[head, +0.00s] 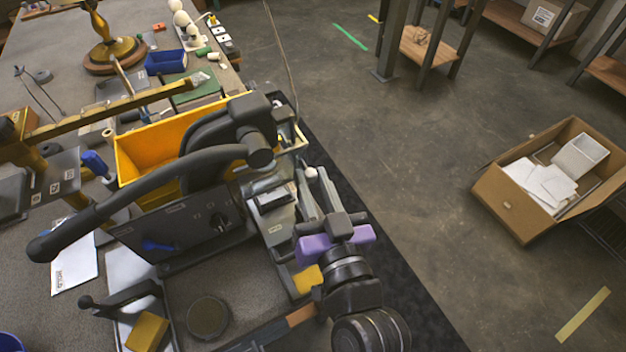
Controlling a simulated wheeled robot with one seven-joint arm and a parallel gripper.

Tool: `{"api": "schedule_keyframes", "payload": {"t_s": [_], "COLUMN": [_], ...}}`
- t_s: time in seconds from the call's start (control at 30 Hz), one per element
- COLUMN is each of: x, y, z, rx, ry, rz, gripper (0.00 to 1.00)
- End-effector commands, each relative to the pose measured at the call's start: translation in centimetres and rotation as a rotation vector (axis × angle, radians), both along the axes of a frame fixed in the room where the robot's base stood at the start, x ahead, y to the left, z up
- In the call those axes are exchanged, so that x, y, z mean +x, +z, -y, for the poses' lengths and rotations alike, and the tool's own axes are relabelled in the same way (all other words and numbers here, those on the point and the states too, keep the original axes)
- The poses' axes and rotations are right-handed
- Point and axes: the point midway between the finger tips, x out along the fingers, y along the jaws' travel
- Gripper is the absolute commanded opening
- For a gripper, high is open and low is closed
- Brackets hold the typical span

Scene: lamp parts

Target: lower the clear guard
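A bench machine with a long black handle (150,190) and a dark front panel (185,235) stands on the bench. I cannot make out the clear guard with certainty; a pale-edged frame (300,143) at the machine's right side may be part of it. A small white knob (311,173) is just below that frame. My gripper (317,186), with a purple band behind its fingers, reaches up to the machine's right side. Its fingertips are close to the white knob. Contact, and whether the fingers are closed, cannot be told.
A yellow bin (150,150) stands behind the machine's handle. A brass lamp base (105,52) and a blue tray (166,62) are farther back. Yellow blocks (147,332) lie at the front. Right of the bench is open floor with a cardboard box (515,205).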

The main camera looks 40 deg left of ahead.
Motion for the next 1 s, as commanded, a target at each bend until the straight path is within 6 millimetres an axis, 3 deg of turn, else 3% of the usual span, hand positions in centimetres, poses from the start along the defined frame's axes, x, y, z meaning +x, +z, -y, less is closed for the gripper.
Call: {"api": "schedule_keyframes", "payload": {"t_s": [0.03,0.1,1.0], "x": [0.00,0.00,0.01], "y": [0.00,0.00,0.02], "z": [0.01,0.02,0.05], "rx": [0.000,0.000,0.001], "ry": [0.000,0.000,-0.001], "rz": [0.000,0.000,0.000], "gripper": [0.10,0.00,0.00]}}
